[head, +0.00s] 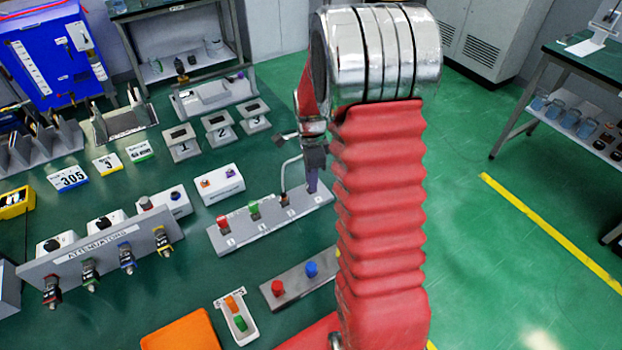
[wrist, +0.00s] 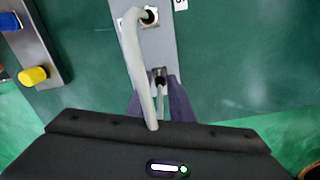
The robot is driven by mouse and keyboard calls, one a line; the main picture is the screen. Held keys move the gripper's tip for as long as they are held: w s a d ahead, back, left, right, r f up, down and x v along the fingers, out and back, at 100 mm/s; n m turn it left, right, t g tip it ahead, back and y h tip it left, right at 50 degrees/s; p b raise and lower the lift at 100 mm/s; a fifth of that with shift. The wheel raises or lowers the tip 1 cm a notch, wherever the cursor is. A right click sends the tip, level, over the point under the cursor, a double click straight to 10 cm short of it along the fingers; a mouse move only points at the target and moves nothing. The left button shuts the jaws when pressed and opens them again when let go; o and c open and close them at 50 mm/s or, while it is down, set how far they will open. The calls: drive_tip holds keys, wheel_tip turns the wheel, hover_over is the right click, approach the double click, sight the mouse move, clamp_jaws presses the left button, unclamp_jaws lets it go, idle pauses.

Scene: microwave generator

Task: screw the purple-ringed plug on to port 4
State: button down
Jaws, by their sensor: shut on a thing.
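The port strip (head: 268,228) is a pale grey block with numbered ports. A red cap stands at port 1 and a green cap at port 2. A grey cable (head: 284,176) rises from the strip near port 3 and bends toward my gripper (head: 312,186), which is over the port 4 end. The cable (wrist: 136,62) and strip (wrist: 158,48) also show in the wrist view. My gripper (wrist: 160,92) is shut on the purple-ringed plug (wrist: 160,80), of which a small metallic part shows between purple sides. Its ring and its contact with the port are hidden.
A second strip (head: 296,285) with red and blue caps lies in front of the port strip. An attenuator rack (head: 105,252), a small white tray (head: 236,318) and an orange tray (head: 180,332) are to the left. Numbered blocks (head: 218,128) stand behind.

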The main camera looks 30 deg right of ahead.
drive_tip(key=shift+w+m, duration=0.1)
drive_tip(key=shift+m, duration=0.2)
drive_tip(key=c, duration=1.6)
unclamp_jaws()
drive_tip(key=shift+o, duration=0.2)
drive_tip(key=shift+r, duration=0.1)
wheel_tip(320, 180, up, 14)
drive_tip(key=shift+f, duration=0.2)
